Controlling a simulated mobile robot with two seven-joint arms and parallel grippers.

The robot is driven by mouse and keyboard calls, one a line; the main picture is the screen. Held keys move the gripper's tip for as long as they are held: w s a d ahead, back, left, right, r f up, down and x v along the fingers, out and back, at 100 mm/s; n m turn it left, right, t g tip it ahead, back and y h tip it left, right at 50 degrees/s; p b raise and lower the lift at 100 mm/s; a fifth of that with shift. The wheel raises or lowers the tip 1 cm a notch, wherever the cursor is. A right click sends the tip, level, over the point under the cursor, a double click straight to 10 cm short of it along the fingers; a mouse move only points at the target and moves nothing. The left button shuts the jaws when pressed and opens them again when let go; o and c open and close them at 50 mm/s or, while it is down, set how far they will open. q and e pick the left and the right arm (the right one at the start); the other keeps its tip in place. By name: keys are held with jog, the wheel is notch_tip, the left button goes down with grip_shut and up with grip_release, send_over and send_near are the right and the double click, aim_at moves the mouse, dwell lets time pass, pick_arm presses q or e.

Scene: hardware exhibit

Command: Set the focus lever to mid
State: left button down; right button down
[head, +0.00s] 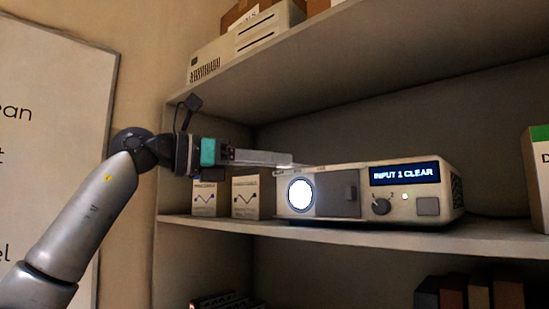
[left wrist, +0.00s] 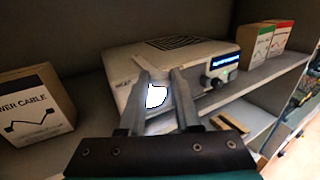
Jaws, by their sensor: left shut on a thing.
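The projector (head: 335,205) stands on the middle shelf, with a glowing white lens (head: 300,193) at its left front. Its blue display (head: 404,174) reads "INPUT 1 CLEAR". My left gripper (head: 287,162) reaches in from the left, its fingertips at the projector's top front edge above the lens. In the left wrist view its fingers (left wrist: 160,74) lie over the projector top (left wrist: 190,52), with the lens showing between them. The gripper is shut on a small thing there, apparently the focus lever. The fingers hide the lever, so its setting cannot be read. My right gripper is not in view.
Cable boxes (head: 246,197) stand left of the projector, below my left gripper. A knob (head: 381,206) and a square button (head: 428,206) are on the projector's front right. The upper shelf (head: 350,55) is overhead. A green-topped box (head: 540,165) stands far right.

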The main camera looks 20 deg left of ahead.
pick_arm(q)
jog(key=shift+a+r, duration=0.1)
jog(key=shift+r, duration=0.05)
jog(key=c, duration=1.1)
grip_release()
jog(key=o, duration=0.5)
jog(key=shift+w, duration=0.1)
jog(key=b+v, duration=0.2)
jog(key=v, duration=1.3)
jog(key=shift+s+b, duration=0.25)
jog(key=shift+b, duration=0.1)
